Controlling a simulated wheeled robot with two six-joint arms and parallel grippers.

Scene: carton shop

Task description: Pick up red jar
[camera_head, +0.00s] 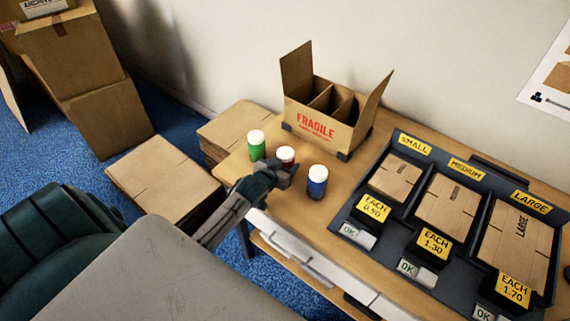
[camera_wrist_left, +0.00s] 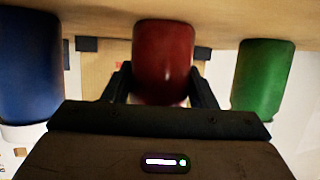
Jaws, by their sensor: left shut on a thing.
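The red jar (camera_head: 285,154) with a white lid stands on the wooden table between the green and blue jars. My left gripper (camera_head: 283,172) reaches in from the left at the red jar and hides its lower part in the head view. In the left wrist view the red jar (camera_wrist_left: 163,60) sits between the two fingers of my left gripper (camera_wrist_left: 162,85), which is shut on it. I cannot tell whether the jar is lifted off the table. My right gripper is not in view.
A green jar (camera_head: 256,145) and a blue jar (camera_head: 317,181) stand close on either side. An open divided FRAGILE carton (camera_head: 316,121) stands behind. A dark tray of flat cartons (camera_head: 403,223) fills the table's right.

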